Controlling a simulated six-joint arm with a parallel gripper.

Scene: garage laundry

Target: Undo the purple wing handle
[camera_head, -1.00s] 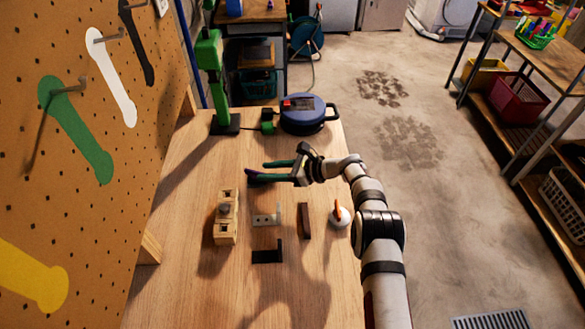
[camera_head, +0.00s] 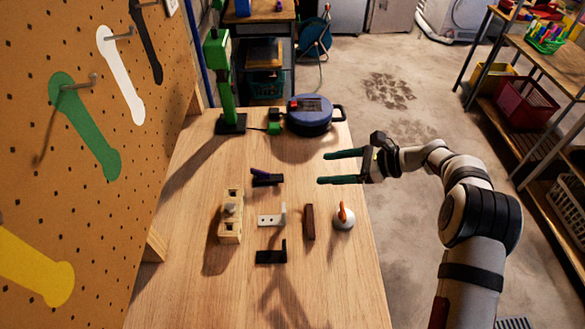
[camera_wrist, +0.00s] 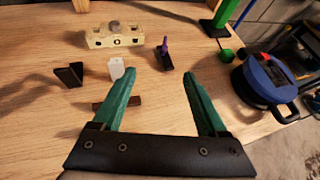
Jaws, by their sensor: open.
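The purple wing handle (camera_head: 260,173) is a small slanted piece on a black base (camera_head: 270,181) on the wooden workbench, toward the back. In the wrist view the purple handle (camera_wrist: 164,46) stands tilted above its black base (camera_wrist: 164,61), beyond my fingertips. My gripper (camera_head: 322,168) has two green fingers, spread apart and empty. It is to the right of the handle and clear of it, above the bench's right side. In the wrist view the gap between my fingertips (camera_wrist: 159,75) holds nothing.
A green post (camera_head: 218,75) and a blue round device (camera_head: 309,115) stand behind.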

